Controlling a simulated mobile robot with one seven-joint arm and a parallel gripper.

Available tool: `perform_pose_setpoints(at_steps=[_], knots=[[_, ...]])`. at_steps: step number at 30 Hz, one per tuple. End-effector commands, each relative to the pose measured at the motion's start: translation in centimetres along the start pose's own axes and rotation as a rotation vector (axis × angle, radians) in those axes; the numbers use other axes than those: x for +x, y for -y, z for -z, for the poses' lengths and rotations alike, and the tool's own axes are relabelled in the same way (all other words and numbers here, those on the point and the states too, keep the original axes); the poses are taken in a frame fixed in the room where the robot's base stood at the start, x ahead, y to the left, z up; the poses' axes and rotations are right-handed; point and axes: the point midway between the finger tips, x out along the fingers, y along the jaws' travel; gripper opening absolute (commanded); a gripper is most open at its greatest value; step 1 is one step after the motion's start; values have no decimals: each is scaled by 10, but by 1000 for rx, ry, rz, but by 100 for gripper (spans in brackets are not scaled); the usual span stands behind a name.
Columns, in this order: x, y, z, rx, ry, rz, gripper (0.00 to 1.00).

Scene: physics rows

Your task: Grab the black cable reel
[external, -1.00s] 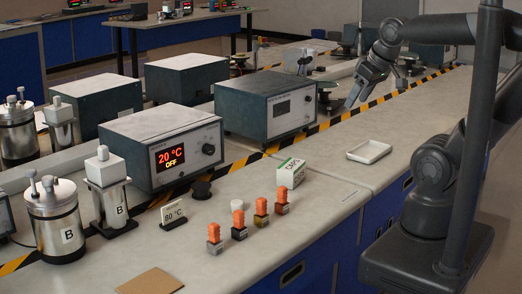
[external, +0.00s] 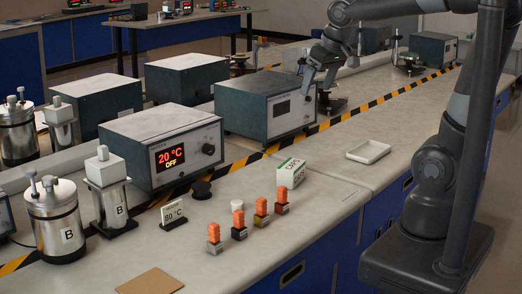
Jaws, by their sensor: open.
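A small black spool-like object (external: 201,190), which looks like the black cable reel, stands on the near bench. It is in front of the temperature unit and just behind a small white temperature card (external: 174,212). My gripper (external: 318,88) is open with nothing seen between its fingers. It is in the air at the upper middle of the picture, close to the right front of a grey instrument box. It is well behind and to the right of the reel, not touching it.
The temperature unit (external: 164,147) and instrument box (external: 266,103) stand behind the striped tape. Steel vessels (external: 57,222) are at left. Several orange-topped blocks (external: 239,225), a white carton (external: 291,172) and a white tray (external: 368,152) are on the near bench. Bare bench lies around the tray.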

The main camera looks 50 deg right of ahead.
Motion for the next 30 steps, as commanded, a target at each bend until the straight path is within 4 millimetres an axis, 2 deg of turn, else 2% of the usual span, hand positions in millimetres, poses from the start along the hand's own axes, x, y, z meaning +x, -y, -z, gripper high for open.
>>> perform_pose_setpoints(at_steps=[1, 6, 11, 15, 22, 30], knots=[[8, 7, 14, 4, 21, 1, 78], [35, 32, 54, 27, 80, 1, 78], [67, 59, 88, 50, 131, -3, 78], [102, 84, 113, 69, 179, -10, 78], [169, 128, 142, 100, 252, -29, 78], [250, 176, 155, 133, 326, -60, 78]])
